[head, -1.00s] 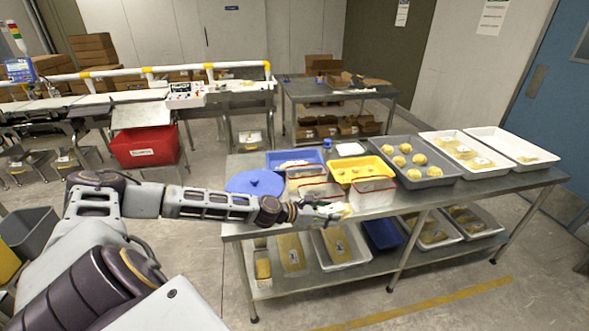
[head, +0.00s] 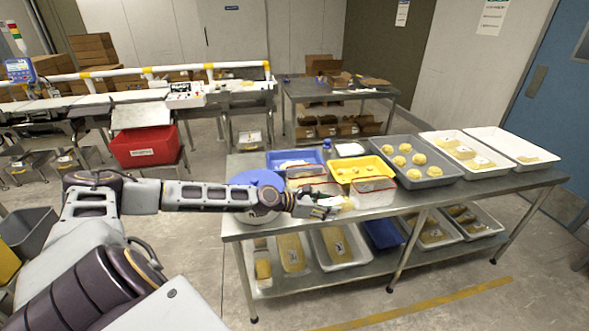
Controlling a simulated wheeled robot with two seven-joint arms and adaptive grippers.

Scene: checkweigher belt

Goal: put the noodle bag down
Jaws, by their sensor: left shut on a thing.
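My left gripper (head: 327,208) reaches in from the left over the front edge of the steel table (head: 400,205). It is shut on the noodle bag (head: 347,203), a small pale yellow pack that shows just past the fingertips. The fingers hide part of the bag, and I cannot tell whether it touches the table top. A clear red-rimmed tub (head: 375,193) stands right beside the bag. My right gripper is not in view.
A blue round lid (head: 258,180), a blue tray (head: 295,157), a yellow tray (head: 358,170) and a grey tray of noodle nests (head: 432,172) crowd the table. White trays (head: 515,145) fill its right end. A red bin (head: 147,147) stands by the conveyor.

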